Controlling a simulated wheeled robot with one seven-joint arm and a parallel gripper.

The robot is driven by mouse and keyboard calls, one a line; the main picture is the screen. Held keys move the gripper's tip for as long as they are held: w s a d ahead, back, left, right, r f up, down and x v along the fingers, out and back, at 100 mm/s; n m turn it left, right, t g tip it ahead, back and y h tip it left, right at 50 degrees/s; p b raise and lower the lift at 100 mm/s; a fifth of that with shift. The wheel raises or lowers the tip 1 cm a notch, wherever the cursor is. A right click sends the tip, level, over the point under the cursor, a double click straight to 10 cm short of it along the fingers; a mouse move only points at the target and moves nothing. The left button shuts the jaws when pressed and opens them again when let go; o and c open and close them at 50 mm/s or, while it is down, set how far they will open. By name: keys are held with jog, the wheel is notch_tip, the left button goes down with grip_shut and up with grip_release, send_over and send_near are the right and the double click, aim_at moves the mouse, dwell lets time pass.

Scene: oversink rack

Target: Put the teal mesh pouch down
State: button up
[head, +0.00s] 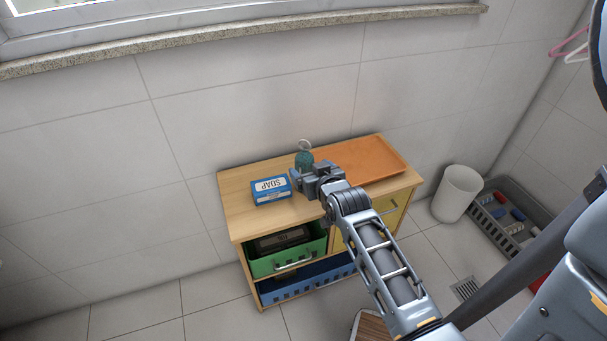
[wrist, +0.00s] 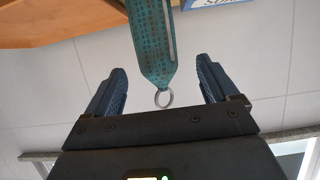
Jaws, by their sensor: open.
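The teal mesh pouch (head: 304,161) is upright at the back of the wooden cabinet top (head: 240,190), just left of the orange tray, with its metal ring up. My gripper (head: 297,180) is in front of it and hides its lower part, so I cannot tell exactly where its base rests. In the wrist view the pouch (wrist: 152,42) lies between the two spread fingers of my gripper (wrist: 161,68), with gaps on both sides. Its ring (wrist: 164,99) is near the palm. The gripper is open and not clamped on it.
A blue soap box (head: 271,190) is left of my gripper. The orange tray (head: 375,150) fills the right of the top. Below are a green bin (head: 290,262) and a blue basket (head: 310,285). A white bin (head: 458,192) and a grey crate (head: 520,210) stand right. The top's left end is clear.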

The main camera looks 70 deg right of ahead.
aim_at(302, 158)
jog(key=shift+d+r+x, duration=0.1)
jog(key=shift+r+x, duration=0.05)
jog(key=shift+x, duration=1.8)
jog(key=shift+d+r+x, duration=0.1)
jog(key=shift+r+x, duration=0.05)
jog(key=shift+x, duration=1.85)
jog(key=shift+c, duration=0.5)
jog(key=shift+r, duration=0.1)
jog(key=c, duration=1.1)
